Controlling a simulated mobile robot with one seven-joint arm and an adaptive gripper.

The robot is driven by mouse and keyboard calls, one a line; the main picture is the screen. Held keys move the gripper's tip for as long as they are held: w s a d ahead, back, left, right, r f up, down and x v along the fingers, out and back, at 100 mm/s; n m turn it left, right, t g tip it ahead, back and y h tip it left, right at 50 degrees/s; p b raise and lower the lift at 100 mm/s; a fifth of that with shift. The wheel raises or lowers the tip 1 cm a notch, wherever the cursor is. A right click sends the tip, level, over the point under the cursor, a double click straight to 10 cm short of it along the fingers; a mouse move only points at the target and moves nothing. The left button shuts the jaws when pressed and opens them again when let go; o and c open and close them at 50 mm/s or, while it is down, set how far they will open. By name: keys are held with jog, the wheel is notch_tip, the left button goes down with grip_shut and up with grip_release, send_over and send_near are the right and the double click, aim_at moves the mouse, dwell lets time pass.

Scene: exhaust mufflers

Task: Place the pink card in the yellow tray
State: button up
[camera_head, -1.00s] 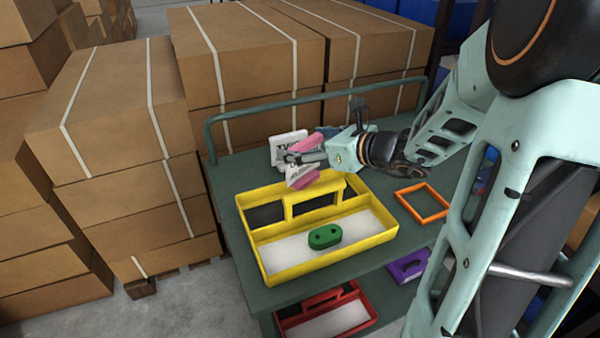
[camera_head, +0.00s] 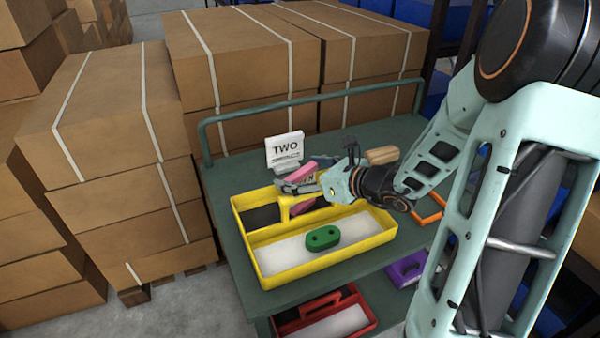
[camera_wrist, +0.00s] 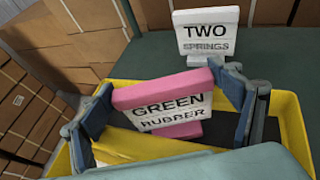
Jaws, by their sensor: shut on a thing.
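The pink card (camera_head: 303,172) has pink edges and a white face. In the wrist view the card (camera_wrist: 165,105) reads "GREEN RUBBER" and sits between both fingers. My gripper (camera_head: 299,186) is shut on it; it also shows in the wrist view (camera_wrist: 165,98). The yellow tray (camera_head: 330,263) stands on the cart, with a raised handle between two compartments. The card is at the tray's back compartment, its lower part partly hidden behind the handle. I cannot tell whether it touches the tray floor. The tray's yellow wall (camera_wrist: 294,120) shows in the wrist view.
A green two-holed piece (camera_head: 322,238) lies in the front compartment. A white "TWO SPRINGS" sign (camera_head: 285,149) stands behind the tray. A brown block (camera_head: 382,155) and an orange frame (camera_head: 430,207) are to the right. A red tray (camera_head: 325,312) and purple object (camera_head: 405,270) are below.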

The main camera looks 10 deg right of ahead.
jog(key=o, duration=1.3)
jog(key=shift+r, duration=0.15)
jog(key=p+v, duration=0.2)
jog(key=v, duration=1)
